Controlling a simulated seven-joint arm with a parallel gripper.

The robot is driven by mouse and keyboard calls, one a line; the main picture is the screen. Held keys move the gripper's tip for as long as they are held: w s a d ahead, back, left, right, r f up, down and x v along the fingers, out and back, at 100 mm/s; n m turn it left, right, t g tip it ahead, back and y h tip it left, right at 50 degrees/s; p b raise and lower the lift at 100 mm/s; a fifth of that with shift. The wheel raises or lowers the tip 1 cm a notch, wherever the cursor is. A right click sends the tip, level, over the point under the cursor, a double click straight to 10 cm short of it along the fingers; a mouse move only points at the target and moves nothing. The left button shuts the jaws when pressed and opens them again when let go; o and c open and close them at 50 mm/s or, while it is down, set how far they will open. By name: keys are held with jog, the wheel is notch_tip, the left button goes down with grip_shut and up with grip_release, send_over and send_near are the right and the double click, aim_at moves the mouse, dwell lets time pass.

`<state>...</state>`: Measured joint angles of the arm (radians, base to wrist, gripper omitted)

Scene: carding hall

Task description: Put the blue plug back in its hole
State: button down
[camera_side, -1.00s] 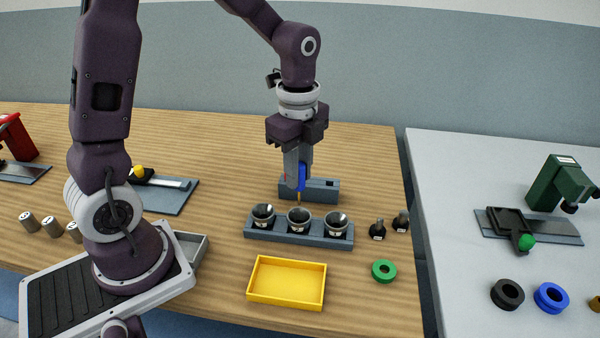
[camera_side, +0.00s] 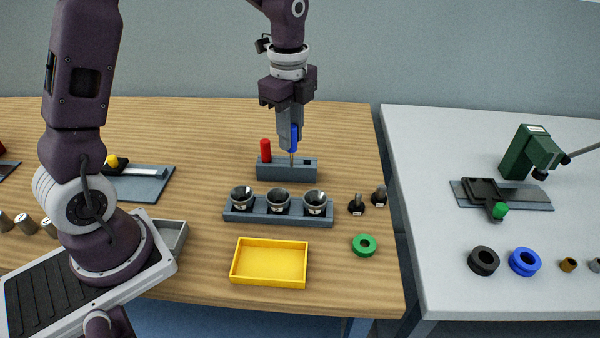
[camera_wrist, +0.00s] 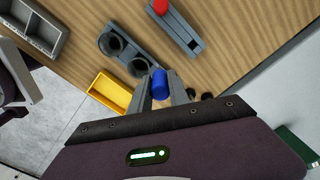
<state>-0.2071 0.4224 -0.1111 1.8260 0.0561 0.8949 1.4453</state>
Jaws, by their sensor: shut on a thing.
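My gripper (camera_side: 291,135) is shut on the blue plug (camera_side: 294,140). A thin shank points down from the plug, its lower end in front of or just over the grey block (camera_side: 270,172); I cannot tell whether it touches. A red plug (camera_side: 265,150) stands upright at the block's left end. A dark hole (camera_side: 310,163) shows at its right end. In the wrist view the blue plug (camera_wrist: 161,84) sits between the fingers, apart in the picture from the block (camera_wrist: 180,30) and the red plug (camera_wrist: 160,6).
A grey rack with several dark cups (camera_side: 279,221) stands just in front of the block. A yellow tray (camera_side: 269,282), a green ring (camera_side: 364,245) and two dark pegs (camera_side: 356,205) lie nearer. The wood behind the block is clear.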

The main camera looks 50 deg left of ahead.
jog(key=w+a+r, duration=0.1)
jog(key=w+a, duration=0.2)
jog(key=w, duration=0.4)
jog(key=f, duration=0.9)
jog(key=shift+w+a+f, duration=0.15)
jog(key=shift+w+f, duration=0.1)
jog(key=shift+f, duration=0.15)
jog(key=shift+f, duration=0.15)
jog(key=shift+f, duration=0.15)
jog(key=c, duration=1.2)
grip_release()
jog(key=shift+c, duration=0.2)
